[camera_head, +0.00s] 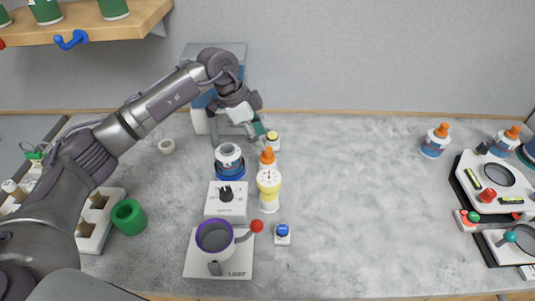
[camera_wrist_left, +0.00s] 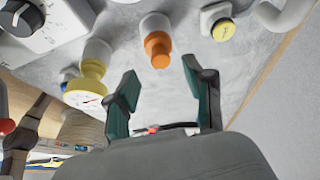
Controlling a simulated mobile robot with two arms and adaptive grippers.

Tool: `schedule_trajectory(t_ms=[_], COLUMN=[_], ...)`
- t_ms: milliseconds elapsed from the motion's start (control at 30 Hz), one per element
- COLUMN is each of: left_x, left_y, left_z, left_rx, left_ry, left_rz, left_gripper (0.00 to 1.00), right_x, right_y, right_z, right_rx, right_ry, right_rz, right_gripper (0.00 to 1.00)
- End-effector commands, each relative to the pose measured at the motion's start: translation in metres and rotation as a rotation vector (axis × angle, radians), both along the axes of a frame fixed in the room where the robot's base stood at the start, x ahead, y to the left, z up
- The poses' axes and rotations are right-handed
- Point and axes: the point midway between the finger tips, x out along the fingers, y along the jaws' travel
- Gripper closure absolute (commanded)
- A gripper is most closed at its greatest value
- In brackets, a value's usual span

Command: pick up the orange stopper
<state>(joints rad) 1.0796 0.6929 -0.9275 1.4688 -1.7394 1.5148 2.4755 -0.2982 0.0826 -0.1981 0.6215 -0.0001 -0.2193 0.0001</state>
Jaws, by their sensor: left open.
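My left gripper (camera_head: 253,130) is open and empty, above and behind the stopper in the head view. In the left wrist view its two green-padded fingers (camera_wrist_left: 160,85) stand apart, with the stopper in line with the gap, not touching it. My right gripper is not in view.
A blue-based jar (camera_head: 229,160) stands left of the stopper, and a yellow-topped white piece (camera_head: 272,139) close behind it. A purple-rimmed pot (camera_head: 214,239) with a red-knobbed handle stands in front. More orange-capped bottles (camera_head: 436,140) stand at the right. The counter's middle right is clear.

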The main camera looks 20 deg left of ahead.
Motion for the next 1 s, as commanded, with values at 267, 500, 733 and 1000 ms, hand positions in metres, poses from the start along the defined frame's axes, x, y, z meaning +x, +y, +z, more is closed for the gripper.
schedule_trajectory(t_ms=[267, 500, 733, 1000], left_x=[0.004, 0.006, 0.006, 0.006], left_y=[-0.015, -0.018, -0.018, -0.018], left_z=[-0.035, -0.047, -0.046, -0.046], left_rx=[0.0, 0.001, 0.001, 0.0], left_ry=[0.004, 0.001, 0.001, 0.0], left_rz=[-0.001, 0.001, 0.001, 0.001], left_gripper=[0.47, 0.47, 0.68, 1.0], right_x=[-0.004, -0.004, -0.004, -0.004], right_y=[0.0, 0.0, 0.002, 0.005], right_z=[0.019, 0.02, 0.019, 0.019], right_rx=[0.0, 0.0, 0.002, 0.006], right_ry=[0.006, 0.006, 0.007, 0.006], right_rz=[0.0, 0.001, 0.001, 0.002], right_gripper=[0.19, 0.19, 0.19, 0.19])
